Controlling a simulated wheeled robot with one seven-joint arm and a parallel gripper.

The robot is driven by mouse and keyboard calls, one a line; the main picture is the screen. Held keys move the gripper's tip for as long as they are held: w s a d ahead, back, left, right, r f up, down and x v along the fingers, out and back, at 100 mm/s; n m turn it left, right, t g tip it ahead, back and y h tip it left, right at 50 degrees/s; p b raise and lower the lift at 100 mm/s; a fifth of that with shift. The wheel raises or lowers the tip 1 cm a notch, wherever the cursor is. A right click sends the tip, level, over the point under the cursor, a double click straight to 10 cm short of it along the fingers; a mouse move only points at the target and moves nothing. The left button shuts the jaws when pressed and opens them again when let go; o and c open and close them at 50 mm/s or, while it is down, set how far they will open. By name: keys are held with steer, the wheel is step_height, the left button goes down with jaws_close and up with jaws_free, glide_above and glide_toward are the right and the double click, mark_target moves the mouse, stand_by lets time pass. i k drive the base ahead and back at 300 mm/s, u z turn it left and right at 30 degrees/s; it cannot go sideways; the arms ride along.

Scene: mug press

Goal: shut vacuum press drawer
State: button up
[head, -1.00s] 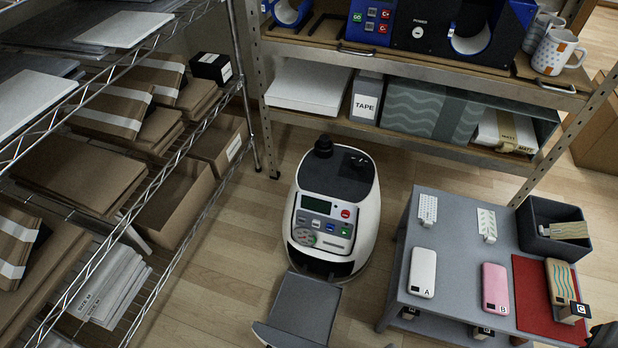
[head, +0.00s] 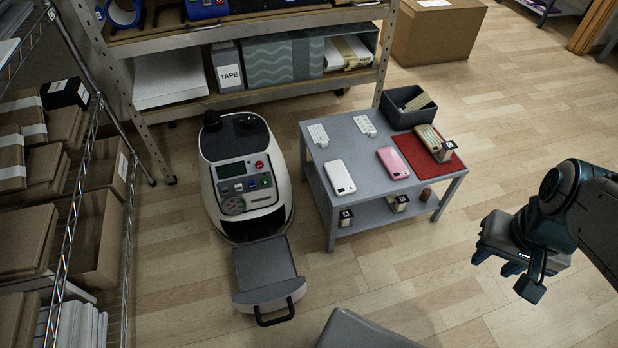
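The vacuum press (head: 243,165) is a white, rounded machine with a dark top and a control panel, standing on the floor left of centre. Its grey drawer (head: 265,265) is pulled out toward the front, with a dark handle (head: 275,313) on the drawer's front. My gripper (head: 508,268) is at the right, in the air, well apart from the drawer. Its fingers are dark and small from this angle, and I cannot tell whether they are open or shut.
A grey low table (head: 345,150) with phone cases and a red mat (head: 425,160) stands right of the press. A wire rack (head: 68,205) stands at the left and a shelf (head: 230,102) behind. The wooden floor (head: 400,290) in the right foreground is largely clear.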

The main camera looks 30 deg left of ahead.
mark_target(268, 280)
steer(key=z, duration=0.75)
steer(key=i, duration=1.1)
steer(key=u, duration=4.25)
steer(key=i, duration=0.5)
steer(key=z, duration=0.3)
steer(key=k, duration=0.5)
steer(key=u, duration=0.75)
steer(key=i, duration=0.15)
steer(key=z, duration=0.15)
